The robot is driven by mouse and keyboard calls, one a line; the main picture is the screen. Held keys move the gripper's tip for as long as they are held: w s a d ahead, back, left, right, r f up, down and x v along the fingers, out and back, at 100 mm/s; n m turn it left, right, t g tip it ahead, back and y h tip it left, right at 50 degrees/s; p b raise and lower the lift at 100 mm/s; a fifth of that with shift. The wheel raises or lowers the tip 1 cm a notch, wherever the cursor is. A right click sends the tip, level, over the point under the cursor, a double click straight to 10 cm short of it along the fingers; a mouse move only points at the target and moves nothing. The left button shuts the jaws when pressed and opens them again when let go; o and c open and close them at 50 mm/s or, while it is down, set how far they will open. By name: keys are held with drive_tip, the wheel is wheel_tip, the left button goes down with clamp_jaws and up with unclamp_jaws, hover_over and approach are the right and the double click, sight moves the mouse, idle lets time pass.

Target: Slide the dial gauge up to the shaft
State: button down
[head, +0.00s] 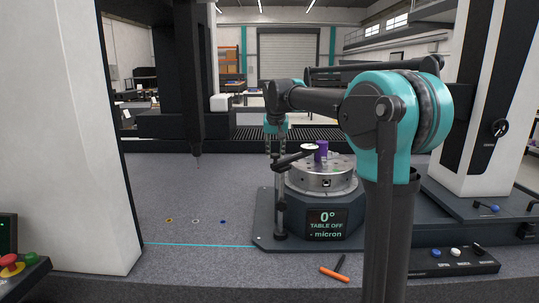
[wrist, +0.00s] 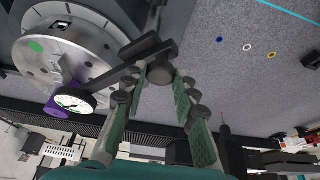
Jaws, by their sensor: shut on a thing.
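The dial gauge (wrist: 75,101) has a round white face and sits on a dark arm from an upright stand (head: 280,208). My gripper (wrist: 161,80) is shut on the dark clamp at the top of this stand; in the head view my gripper (head: 276,155) comes down on it from above. The purple shaft (head: 321,150) stands upright on the round metal rotary table (head: 322,179). In the wrist view the gauge face partly covers the shaft (wrist: 55,108). I cannot tell whether gauge and shaft touch.
A display on the table's base reads 0°, TABLE OFF (head: 326,222). A dark vertical probe column (head: 197,90) hangs behind. The granite left of the stand is mostly clear.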

drive_tip(key=shift+w+d, duration=0.15)
drive_tip(key=c, duration=1.2)
unclamp_jaws()
drive_tip(key=shift+d, duration=0.1)
drive_tip(key=shift+r, duration=0.15)
drive_tip(key=v, duration=1.1)
drive_tip(key=shift+r, duration=0.3)
drive_tip(key=shift+s, duration=0.25)
